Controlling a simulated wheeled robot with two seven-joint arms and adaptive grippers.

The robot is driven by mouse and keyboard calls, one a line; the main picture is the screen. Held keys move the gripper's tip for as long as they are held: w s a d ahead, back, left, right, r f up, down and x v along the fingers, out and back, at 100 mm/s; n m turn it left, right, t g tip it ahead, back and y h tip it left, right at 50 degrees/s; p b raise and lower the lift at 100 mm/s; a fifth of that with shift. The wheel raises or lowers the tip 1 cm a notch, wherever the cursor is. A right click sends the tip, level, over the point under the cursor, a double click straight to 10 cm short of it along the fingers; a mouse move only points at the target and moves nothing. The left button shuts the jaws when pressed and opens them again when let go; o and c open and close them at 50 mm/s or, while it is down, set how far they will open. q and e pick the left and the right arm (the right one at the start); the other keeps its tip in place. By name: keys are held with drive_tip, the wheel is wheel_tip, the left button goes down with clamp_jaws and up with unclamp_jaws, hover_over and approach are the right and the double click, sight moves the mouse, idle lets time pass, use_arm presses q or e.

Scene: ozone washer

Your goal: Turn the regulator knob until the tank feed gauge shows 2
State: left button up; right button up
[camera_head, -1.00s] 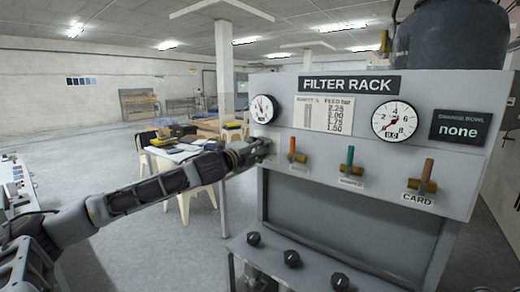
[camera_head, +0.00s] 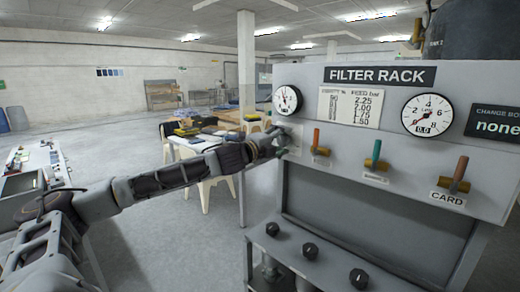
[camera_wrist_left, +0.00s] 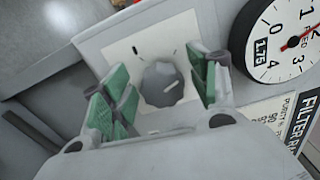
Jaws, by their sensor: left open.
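The regulator knob (camera_wrist_left: 163,84), grey and ridged with a pale pointer line, sits on a white plate in the left wrist view. My left gripper (camera_wrist_left: 160,92) is open, with green-padded fingers on both sides of the knob. I see gaps beside the knob and no clear contact. The tank feed gauge (camera_wrist_left: 292,38) is at the upper right there, with a red needle and a readout of 1.75. In the head view the gauge (camera_head: 287,99) is at the panel's left end, and my left gripper (camera_head: 276,143) is below it, hiding the knob. My right gripper is not in view.
The filter rack panel (camera_head: 340,185) carries a chart (camera_head: 349,107), a second gauge (camera_head: 427,115) reading 0.0, and three levers, the nearest orange (camera_head: 317,141). Black knobs (camera_head: 310,251) line the lower shelf. A table (camera_head: 190,150) and chairs stand behind my left arm.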

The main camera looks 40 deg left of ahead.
sight(281, 141)
use_arm(q)
drive_tip(key=shift+s, duration=1)
drive_tip(key=shift+s+d, duration=0.15)
drive_tip(key=shift+s, duration=0.1)
drive_tip(key=shift+s, duration=0.45)
drive_tip(key=shift+s+a, duration=0.2)
drive_tip(key=shift+s, duration=0.85)
drive_tip(key=shift+s+a, duration=0.2)
drive_tip(key=shift+s, duration=2.7)
drive_tip(key=shift+m, duration=0.3)
